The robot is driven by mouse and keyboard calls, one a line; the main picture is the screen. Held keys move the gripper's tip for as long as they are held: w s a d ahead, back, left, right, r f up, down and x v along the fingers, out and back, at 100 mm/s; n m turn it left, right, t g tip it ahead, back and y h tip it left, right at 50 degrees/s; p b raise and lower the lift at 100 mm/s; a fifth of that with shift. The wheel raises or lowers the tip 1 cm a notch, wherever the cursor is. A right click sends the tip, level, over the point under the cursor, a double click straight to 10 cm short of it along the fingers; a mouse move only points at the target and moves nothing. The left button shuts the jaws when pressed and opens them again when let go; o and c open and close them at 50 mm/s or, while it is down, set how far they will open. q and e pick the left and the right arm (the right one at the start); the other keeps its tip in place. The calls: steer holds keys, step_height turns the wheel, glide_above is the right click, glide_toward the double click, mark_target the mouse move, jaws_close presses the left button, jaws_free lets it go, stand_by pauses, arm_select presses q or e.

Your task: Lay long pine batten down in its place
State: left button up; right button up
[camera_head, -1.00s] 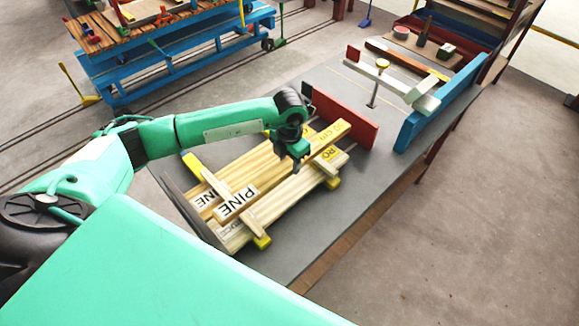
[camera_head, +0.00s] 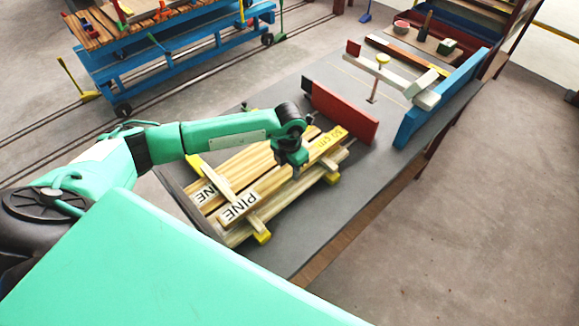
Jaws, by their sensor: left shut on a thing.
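The long pine batten (camera_head: 270,183) is a pale wooden bar with a PINE label at its near end and a yellow 50 cm mark at its far end. My left gripper (camera_head: 295,172) is shut on it near its middle. The batten lies over or just above a stack of other pale battens (camera_head: 230,168); I cannot tell whether it touches them. A crosswise wooden strip with yellow ends (camera_head: 262,237) passes by its near end. The label of another pine batten shows beside it. My right gripper is not in view.
A red board (camera_head: 345,115) stands upright behind the stack. The grey table top (camera_head: 300,240) is bare on the near right side.

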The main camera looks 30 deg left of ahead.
mark_target(290, 169)
arm_select(q)
steer(key=o, duration=1.2)
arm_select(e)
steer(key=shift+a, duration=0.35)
arm_select(q)
steer(key=shift+r+p, duration=0.55)
steer(key=shift+p, duration=0.05)
steer(key=shift+r, duration=0.35)
step_height(290, 169, up, 12)
steer(key=b, duration=0.4)
steer(key=shift+f, duration=0.25)
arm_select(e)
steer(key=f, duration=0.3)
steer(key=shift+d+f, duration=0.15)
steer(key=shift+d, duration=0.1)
